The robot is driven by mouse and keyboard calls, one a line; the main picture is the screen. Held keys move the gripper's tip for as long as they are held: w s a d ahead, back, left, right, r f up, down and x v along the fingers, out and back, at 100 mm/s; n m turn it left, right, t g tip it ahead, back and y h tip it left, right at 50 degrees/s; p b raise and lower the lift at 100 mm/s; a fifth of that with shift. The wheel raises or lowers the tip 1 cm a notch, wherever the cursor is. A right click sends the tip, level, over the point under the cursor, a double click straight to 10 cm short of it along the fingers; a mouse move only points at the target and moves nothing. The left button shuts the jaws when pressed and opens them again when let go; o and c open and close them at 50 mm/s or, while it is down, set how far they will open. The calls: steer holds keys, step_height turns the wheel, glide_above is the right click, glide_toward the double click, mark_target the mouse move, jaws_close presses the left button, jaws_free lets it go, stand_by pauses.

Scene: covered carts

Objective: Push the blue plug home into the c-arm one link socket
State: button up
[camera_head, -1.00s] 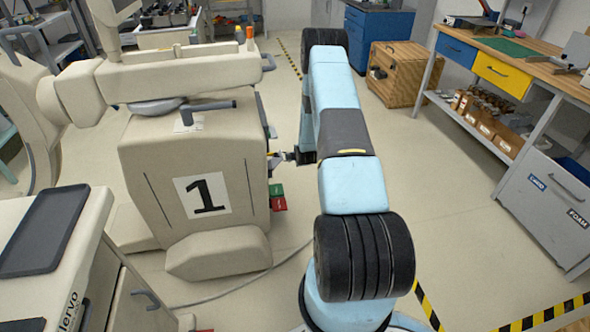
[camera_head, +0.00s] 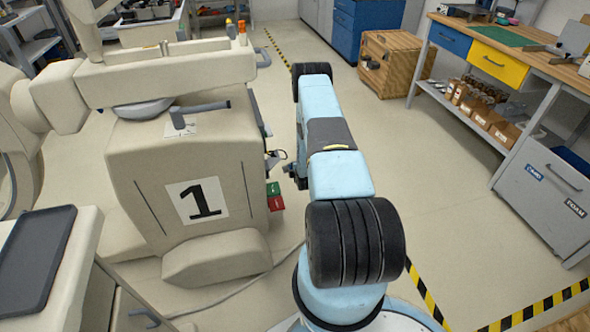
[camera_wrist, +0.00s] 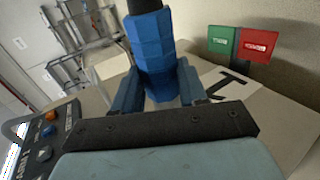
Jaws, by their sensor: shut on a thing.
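The blue plug (camera_wrist: 152,62) is between the fingers of my gripper (camera_wrist: 160,92) in the wrist view, with a dark end at the top of the picture. My gripper is shut on it. The c-arm cart (camera_head: 138,175), a beige covered body with a large black 1, stands left of my arm in the head view. My gripper (camera_head: 276,160) is small there, beside the cart's right side, and the plug is not clear. I cannot make out the socket in either view, nor whether the plug touches it.
A workbench (camera_head: 520,52) stands at the right.

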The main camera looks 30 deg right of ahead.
steer(key=shift+w+a, duration=0.3)
steer(key=shift+a, duration=0.65)
steer(key=shift+w+a, duration=0.25)
steer(key=shift+a, duration=0.65)
steer(key=shift+w+a, duration=0.3)
steer(key=shift+a, duration=0.65)
steer(key=shift+w+a+r, duration=0.1)
steer(key=shift+w+a, duration=0.2)
steer(key=shift+a, duration=0.7)
steer(key=shift+w+a, duration=0.25)
steer(key=shift+a, duration=0.7)
stand_by(0.7)
steer(key=o, duration=1.2)
steer(key=shift+o, duration=0.5)
steer(key=shift+w+r, duration=0.1)
steer(key=shift+w, duration=0.05)
steer(key=shift+w+a+r, duration=0.1)
steer(key=v, duration=1.4)
steer(key=shift+s+f, duration=0.2)
steer(key=shift+f, duration=0.1)
